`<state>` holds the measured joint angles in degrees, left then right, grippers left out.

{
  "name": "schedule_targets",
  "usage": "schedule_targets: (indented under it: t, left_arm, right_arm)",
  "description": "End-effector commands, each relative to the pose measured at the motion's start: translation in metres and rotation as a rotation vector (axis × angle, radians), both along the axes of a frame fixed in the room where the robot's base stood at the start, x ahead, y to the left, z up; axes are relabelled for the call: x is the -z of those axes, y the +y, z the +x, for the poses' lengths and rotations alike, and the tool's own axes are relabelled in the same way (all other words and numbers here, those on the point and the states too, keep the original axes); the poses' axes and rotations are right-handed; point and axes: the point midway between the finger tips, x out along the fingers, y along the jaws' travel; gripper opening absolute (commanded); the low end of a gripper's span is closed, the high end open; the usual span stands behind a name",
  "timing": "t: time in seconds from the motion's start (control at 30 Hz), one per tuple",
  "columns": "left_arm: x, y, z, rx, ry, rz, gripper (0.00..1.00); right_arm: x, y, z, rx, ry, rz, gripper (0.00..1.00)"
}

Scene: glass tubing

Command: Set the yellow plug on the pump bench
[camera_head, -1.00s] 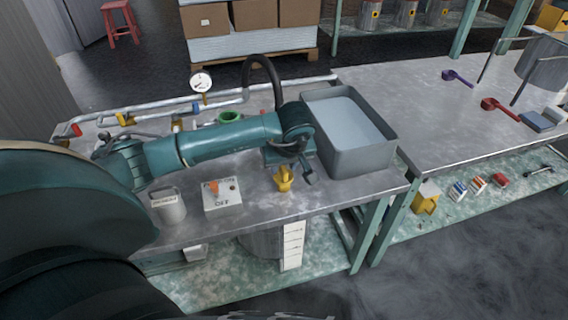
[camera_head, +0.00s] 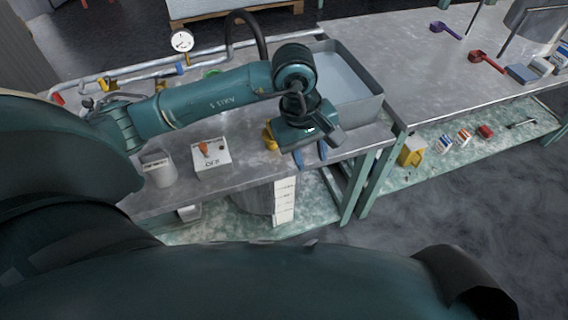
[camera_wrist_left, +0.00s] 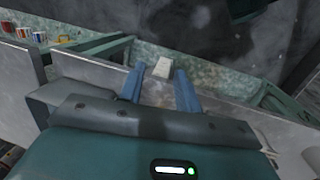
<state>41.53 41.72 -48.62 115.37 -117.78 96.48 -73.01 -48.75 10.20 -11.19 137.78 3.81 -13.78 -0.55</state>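The yellow plug (camera_head: 268,138) rests on the grey pump bench (camera_head: 240,178), right of the white switch box. My left gripper partly hides it in the head view. My left gripper (camera_head: 312,155) is right of the plug and in front of the grey basin, out by the bench's front edge. In the left wrist view its two blue fingers (camera_wrist_left: 160,88) are apart with nothing held between them. The plug is not seen in that view. My right gripper is not in view.
A white switch box (camera_head: 211,158) marked OFF and a grey cup (camera_head: 159,168) stand left of the plug. The basin (camera_head: 352,112) stands at the bench's right end. Pipes with a gauge (camera_head: 182,41) run along the back. A second table (camera_head: 430,80) adjoins right.

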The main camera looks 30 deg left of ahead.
Motion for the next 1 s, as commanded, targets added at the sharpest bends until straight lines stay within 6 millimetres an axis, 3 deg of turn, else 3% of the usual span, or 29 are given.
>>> schedule_targets:
  t: [0.03,0.1,0.17,0.23,0.3,0.4,0.47,0.53,0.57,0.67,0.8,0.9,1.0]
  left_arm:
    - [0.011,-0.041,-0.032,-0.019,0.110,-0.187,0.34]
    - [0.003,-0.098,-0.075,-0.100,0.302,-0.480,0.34]
    - [-0.019,-0.137,-0.107,-0.206,0.499,-0.725,0.34]
    - [-0.057,-0.166,-0.131,-0.361,0.760,-0.987,0.34]
    - [-0.096,-0.178,-0.138,-0.546,1.045,-1.219,0.34]
    - [-0.139,-0.166,-0.123,-0.851,1.498,-1.492,0.34]
    - [-0.149,-0.147,-0.106,-1.051,1.790,-1.618,0.34]
    - [-0.142,-0.116,-0.085,-1.296,2.144,-1.727,0.34]
    - [-0.134,-0.102,-0.077,1.334,-2.193,1.675,0.34]
    - [-0.089,-0.060,-0.068,1.166,-1.895,1.206,0.34]
    - [-0.024,-0.025,-0.085,0.945,-1.555,0.764,0.34]
    - [0.004,-0.015,-0.103,0.840,-1.407,0.591,0.34]
    - [0.016,-0.012,-0.112,0.791,-1.339,0.512,0.34]
  right_arm:
    - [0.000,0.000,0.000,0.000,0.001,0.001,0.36]
    - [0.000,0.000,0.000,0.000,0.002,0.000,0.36]
    - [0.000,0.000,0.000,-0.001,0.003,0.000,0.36]
    - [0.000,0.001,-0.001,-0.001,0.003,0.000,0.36]
    - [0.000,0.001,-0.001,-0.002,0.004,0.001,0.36]
    - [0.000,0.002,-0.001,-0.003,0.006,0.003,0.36]
    - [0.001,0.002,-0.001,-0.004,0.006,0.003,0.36]
    - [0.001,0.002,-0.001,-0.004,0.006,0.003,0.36]
    - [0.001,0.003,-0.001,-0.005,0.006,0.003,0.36]
    - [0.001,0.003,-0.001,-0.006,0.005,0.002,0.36]
    - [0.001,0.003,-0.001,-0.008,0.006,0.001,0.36]
    - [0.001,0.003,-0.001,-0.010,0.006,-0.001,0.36]
    - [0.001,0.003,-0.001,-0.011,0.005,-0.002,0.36]
